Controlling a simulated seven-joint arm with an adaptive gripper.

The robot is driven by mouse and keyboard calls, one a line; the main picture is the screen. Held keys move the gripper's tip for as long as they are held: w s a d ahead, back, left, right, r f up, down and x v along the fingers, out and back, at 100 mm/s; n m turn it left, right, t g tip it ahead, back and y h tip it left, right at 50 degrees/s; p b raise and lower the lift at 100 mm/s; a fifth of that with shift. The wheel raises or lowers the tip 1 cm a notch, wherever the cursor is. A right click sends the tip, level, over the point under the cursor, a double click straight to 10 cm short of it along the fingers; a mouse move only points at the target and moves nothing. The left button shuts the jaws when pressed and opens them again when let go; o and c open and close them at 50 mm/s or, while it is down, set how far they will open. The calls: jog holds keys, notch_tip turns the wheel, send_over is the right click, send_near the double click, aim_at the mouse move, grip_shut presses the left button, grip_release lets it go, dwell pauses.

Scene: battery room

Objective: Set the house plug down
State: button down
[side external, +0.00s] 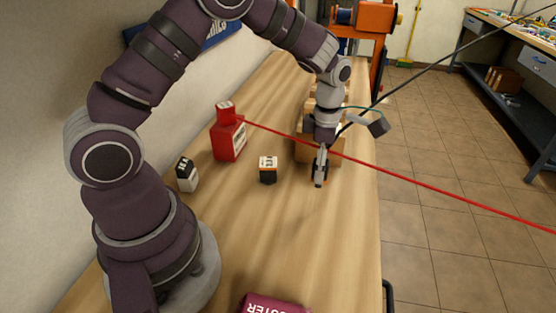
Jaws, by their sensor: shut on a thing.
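My gripper (319,182) points down over the right part of the wooden bench, close above its top. It is shut on a small dark thing, taken to be the house plug (320,168), which the fingers mostly hide. Whether the plug touches the bench I cannot tell. A black cable (430,70) runs from near the gripper up to the right edge of the picture; its joint with the plug is not clear.
A red cable (420,183) crosses rightward. A maroon box (272,303) lies in front. Bare bench (300,235) lies between.

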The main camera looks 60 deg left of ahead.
aim_at(325, 180)
jog(key=shift+w, duration=0.6)
jog(key=shift+w+f, duration=0.15)
jog(key=shift+f, duration=1.65)
jog(key=shift+f, duration=0.1)
jog(key=c, duration=0.9)
grip_release()
